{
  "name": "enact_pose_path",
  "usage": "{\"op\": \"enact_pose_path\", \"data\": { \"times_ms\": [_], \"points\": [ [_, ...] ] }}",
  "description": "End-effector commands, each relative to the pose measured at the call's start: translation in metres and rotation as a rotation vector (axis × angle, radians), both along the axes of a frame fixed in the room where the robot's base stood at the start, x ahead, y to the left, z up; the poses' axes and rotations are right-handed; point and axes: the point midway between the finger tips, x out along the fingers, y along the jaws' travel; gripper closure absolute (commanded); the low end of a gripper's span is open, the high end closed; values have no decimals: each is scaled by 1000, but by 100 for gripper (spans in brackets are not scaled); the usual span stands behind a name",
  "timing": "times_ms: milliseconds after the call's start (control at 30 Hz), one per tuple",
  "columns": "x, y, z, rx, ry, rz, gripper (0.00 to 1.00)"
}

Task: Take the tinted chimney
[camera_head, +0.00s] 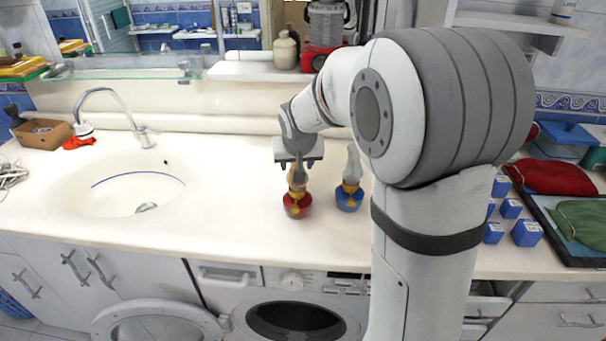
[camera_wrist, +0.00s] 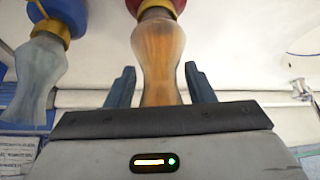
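The tinted chimney (camera_head: 297,177) is amber glass and stands upright on a small lamp with a red base (camera_head: 297,206) on the white counter. In the wrist view the amber chimney (camera_wrist: 160,52) is in the middle, with its lower end in a brass collar. My gripper (camera_head: 299,160) is at the chimney's upper part, above the red lamp. In the wrist view my gripper's fingers (camera_wrist: 160,78) are open, one on each side of the chimney, with gaps visible. The chimney's far end is hidden behind the gripper body.
A blue lamp (camera_head: 349,198) with a clear greyish chimney (camera_head: 353,164) stands close to the right. A sink (camera_head: 125,190) is on the left. Small blue boxes (camera_head: 526,232) lie right of my arm. A shelf (camera_head: 255,72) runs behind. The counter between sink and red lamp is free.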

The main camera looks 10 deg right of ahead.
Motion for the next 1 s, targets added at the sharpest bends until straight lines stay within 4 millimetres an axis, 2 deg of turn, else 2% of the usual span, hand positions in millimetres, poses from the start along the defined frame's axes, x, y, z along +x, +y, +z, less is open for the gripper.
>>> {"op": "enact_pose_path", "data": {
  "times_ms": [67, 400, 667, 767, 1000],
  "points": [
    [0, 0, 0, 0, 0, 0, 58],
    [0, 0, 0, 0, 1, 0, 86],
    [0, 0, 2, 0, 1, 0, 87],
    [1, 0, 13, 0, -2, -1, 87],
    [1, 0, 61, 0, -5, 1, 87]
  ]
}}
